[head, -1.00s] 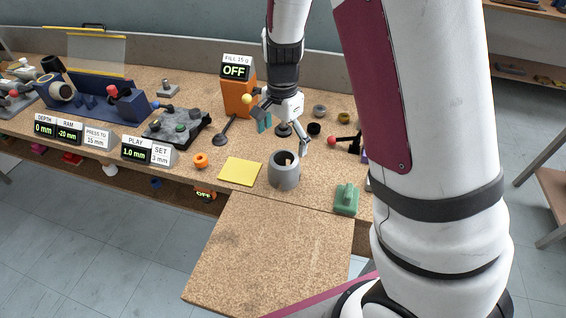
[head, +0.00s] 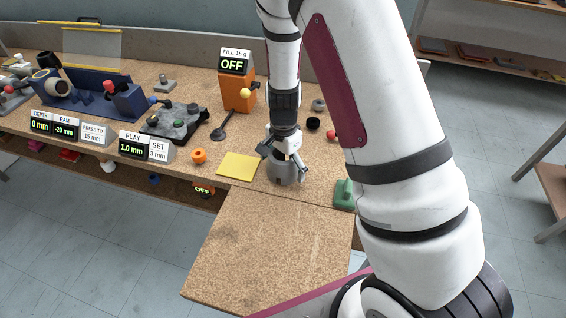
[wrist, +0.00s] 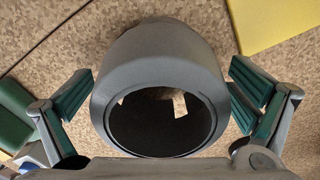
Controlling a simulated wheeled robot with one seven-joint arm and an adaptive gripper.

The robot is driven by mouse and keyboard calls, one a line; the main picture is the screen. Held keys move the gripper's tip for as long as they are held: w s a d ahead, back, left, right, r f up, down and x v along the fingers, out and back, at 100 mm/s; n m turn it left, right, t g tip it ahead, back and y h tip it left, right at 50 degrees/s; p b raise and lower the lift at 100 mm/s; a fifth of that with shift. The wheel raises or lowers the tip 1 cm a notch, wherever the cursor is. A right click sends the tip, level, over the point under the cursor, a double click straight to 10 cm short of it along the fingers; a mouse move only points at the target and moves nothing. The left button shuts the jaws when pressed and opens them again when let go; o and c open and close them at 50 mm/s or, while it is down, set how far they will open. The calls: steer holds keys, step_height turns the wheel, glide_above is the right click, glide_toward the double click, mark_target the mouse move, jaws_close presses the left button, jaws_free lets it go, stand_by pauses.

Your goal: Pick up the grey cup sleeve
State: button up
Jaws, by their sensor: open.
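The grey cup sleeve (head: 284,173) stands upright on the cork-coloured bench near its front edge, a short hollow ring. It also fills the middle of the wrist view (wrist: 160,48), its dark opening facing the camera. My gripper (head: 285,168) is right over it, with a finger on each side. In the wrist view my gripper (wrist: 160,92) is open, its green-padded fingers left and right of the sleeve with a visible gap on both sides. My gripper partly hides the sleeve's top in the head view.
A yellow pad (head: 238,165) lies just left of the sleeve, and a green block (head: 343,194) with a handle stands to its right. An orange dispenser (head: 238,92) stands behind. A lower board (head: 268,250) juts out in front.

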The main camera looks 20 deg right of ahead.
steer(key=c, duration=1.1)
steer(key=shift+r, duration=0.1)
